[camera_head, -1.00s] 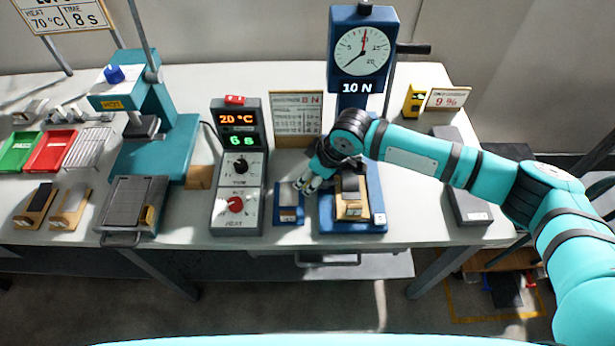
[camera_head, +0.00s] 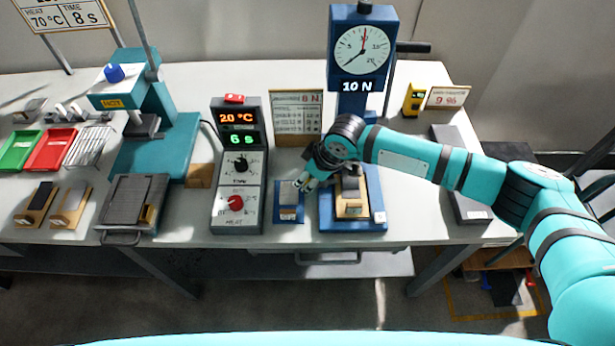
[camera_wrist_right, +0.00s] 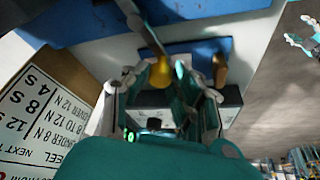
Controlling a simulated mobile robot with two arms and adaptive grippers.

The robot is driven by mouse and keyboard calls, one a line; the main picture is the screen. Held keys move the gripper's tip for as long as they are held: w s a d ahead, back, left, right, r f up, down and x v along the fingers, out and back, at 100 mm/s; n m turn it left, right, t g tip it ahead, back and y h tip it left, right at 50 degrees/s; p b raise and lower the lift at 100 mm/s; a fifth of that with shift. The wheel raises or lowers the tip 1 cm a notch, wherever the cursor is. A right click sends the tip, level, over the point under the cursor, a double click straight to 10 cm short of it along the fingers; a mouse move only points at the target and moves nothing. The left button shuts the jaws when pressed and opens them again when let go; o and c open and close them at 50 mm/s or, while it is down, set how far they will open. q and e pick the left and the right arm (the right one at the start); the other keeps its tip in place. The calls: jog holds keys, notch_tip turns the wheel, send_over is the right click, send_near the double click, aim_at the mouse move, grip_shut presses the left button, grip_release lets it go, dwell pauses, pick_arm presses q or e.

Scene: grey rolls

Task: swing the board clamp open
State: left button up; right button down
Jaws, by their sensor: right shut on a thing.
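The board clamp shows in the right wrist view as a thin lever (camera_wrist_right: 148,38) with a yellow knob (camera_wrist_right: 160,75). The knob lies between the fingers of my right gripper (camera_wrist_right: 165,92), which is shut on it. The lever reaches from the blue tester base at the top of that view. In the head view my right gripper (camera_head: 302,183) is at the left edge of the blue tester (camera_head: 374,215), above a small blue holder (camera_head: 290,216). A wooden board (camera_head: 352,208) sits on the tester base, partly hidden by my wrist. My left gripper is not in view.
A grey control box (camera_head: 225,190) stands just left of the holder. A placard (camera_head: 296,112) stands behind my gripper. A dark grey slab (camera_head: 468,204) lies right of the tester. A teal press (camera_head: 165,150) and coloured trays (camera_head: 50,150) are farther left.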

jog(key=shift+s+d+n, duration=0.1)
jog(key=shift+n, duration=0.2)
jog(key=shift+s+d+n+g, duration=0.15)
jog(key=shift+s+n+g, duration=0.15)
jog(key=shift+n, duration=0.3)
jog(key=shift+s+d+n+g, duration=0.15)
jog(key=shift+n+g, duration=0.15)
jog(key=shift+n, duration=0.3)
jog(key=n, duration=0.1)
jog(key=s+d+n+g+b, duration=0.1)
jog(key=n, duration=0.1)
jog(key=shift+n+y, duration=0.3)
jog(key=n, duration=0.1)
jog(key=d+n+g+b, duration=0.1)
jog(key=n, duration=0.1)
jog(key=s+n+g+b, duration=0.1)
jog(key=shift+d+n, duration=0.25)
jog(key=shift+n, duration=0.05)
jog(key=shift+d+n+g+h+b, duration=0.35)
jog(key=shift+d+n+b, duration=0.1)
jog(key=shift+n, duration=0.45)
jog(key=shift+d+n+g+h+b, duration=0.25)
jog(key=shift+d+n+g+b, duration=0.15)
jog(key=shift+n, duration=0.5)
jog(key=shift+r, duration=0.1)
jog(key=c, duration=1.1)
grip_release()
